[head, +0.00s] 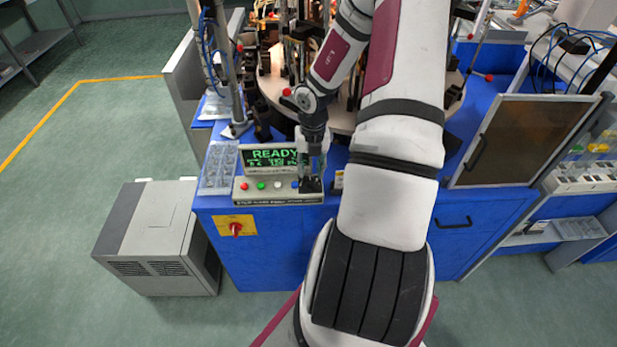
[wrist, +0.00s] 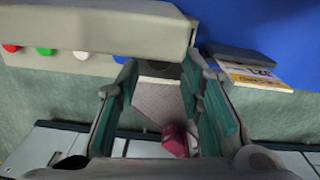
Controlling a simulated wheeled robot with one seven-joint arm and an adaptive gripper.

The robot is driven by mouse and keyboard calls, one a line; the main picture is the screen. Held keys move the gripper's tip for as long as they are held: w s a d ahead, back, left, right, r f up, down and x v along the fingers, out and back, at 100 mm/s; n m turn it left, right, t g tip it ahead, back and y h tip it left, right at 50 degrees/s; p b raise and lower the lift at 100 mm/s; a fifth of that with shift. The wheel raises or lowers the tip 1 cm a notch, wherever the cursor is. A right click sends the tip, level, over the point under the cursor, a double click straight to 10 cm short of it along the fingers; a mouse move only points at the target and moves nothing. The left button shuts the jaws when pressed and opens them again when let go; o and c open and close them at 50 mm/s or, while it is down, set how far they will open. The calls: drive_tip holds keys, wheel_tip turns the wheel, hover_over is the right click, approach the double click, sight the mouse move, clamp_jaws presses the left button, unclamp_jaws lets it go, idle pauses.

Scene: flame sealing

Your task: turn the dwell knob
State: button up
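The control box (head: 280,196) carries a row of small coloured buttons and a green-lit display (head: 272,157) reading READY. My gripper (head: 312,181) points down at the right end of this button row and covers that part of the panel. In the wrist view my gripper (wrist: 160,72) has its two teal-padded fingers apart. A dark, rounded part, likely the dwell knob (wrist: 158,69), shows between the fingertips at the edge of the pale box. I cannot tell whether the fingers touch it. The knob's pointer is not visible.
Red, green and white buttons (wrist: 45,51) sit left of the fingers. A yellow and white label card (wrist: 255,75) lies to their right. A clear tray (head: 219,168) stands left of the box. A red switch (head: 236,229) is on the blue cabinet front.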

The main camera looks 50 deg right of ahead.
sight(310, 179)
drive_tip(key=shift+f, duration=2)
drive_tip(key=shift+c, duration=0.3)
clamp_jaws()
drive_tip(key=shift+s+a+r+n+p, duration=0.1)
drive_tip(key=shift+r+n+p, duration=0.05)
drive_tip(key=shift+n+p, duration=1.1)
drive_tip(key=shift+n, duration=0.85)
drive_tip(key=shift+o, duration=0.3)
unclamp_jaws()
